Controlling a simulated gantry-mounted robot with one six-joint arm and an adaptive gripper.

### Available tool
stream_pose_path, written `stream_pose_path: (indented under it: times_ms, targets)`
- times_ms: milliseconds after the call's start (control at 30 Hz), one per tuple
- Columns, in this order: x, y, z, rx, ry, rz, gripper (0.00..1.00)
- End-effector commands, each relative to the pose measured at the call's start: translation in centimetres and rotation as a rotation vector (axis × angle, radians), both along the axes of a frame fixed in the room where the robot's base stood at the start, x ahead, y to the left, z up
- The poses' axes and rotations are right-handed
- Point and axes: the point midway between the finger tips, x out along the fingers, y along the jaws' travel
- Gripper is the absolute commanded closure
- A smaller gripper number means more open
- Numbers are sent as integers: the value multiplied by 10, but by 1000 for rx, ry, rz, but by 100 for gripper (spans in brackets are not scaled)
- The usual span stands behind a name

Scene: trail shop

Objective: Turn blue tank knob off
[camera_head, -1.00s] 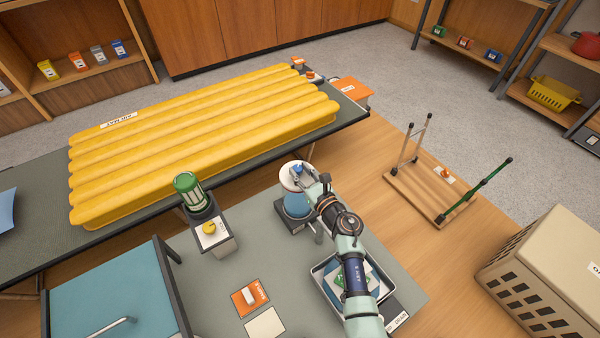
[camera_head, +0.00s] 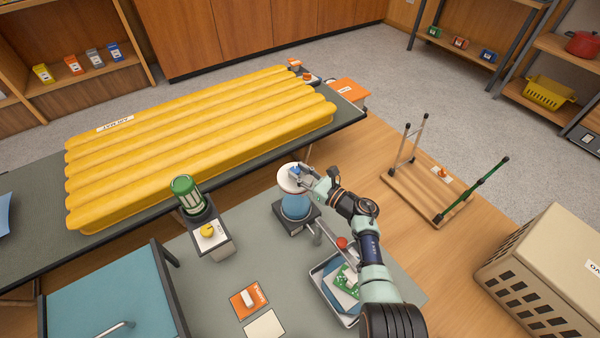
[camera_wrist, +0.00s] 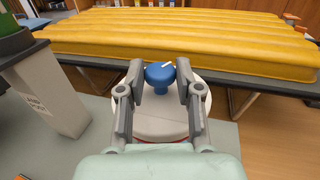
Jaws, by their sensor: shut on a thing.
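The blue tank (camera_head: 295,207) stands on a dark base on the grey bench, with a round white top (camera_head: 288,184). Its blue knob (camera_head: 294,171) sits on that top. In the wrist view the knob (camera_wrist: 160,77) shows a white pointer line slanting to the upper right. My gripper (camera_head: 299,175) is at the knob from the right. In the wrist view my gripper (camera_wrist: 160,80) has one finger on each side of the knob and is shut on it. The finger contact faces are partly hidden.
A lever with a red ball (camera_head: 342,243) and a metal tray (camera_head: 324,298) lie near my arm. A green lantern (camera_head: 186,194) stands on a grey block with a yellow knob (camera_head: 207,230) to the left. A yellow air mat (camera_head: 200,145) lies behind.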

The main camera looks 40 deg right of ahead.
Motion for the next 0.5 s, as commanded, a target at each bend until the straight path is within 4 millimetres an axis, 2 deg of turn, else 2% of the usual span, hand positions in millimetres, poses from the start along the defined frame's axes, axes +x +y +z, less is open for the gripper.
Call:
stream_pose_path:
  times_ms: [33, 67, 167, 200, 500]
  targets:
    - [-1, 0, -3, 2, 4, -1, 100]
    - [-1, 0, -3, 2, 4, -1, 62]
    - [0, 0, -2, 2, 3, -1, 46]
    - [0, 0, -2, 1, 3, -1, 43]
    - [0, 0, 1, 0, 0, 0, 43]
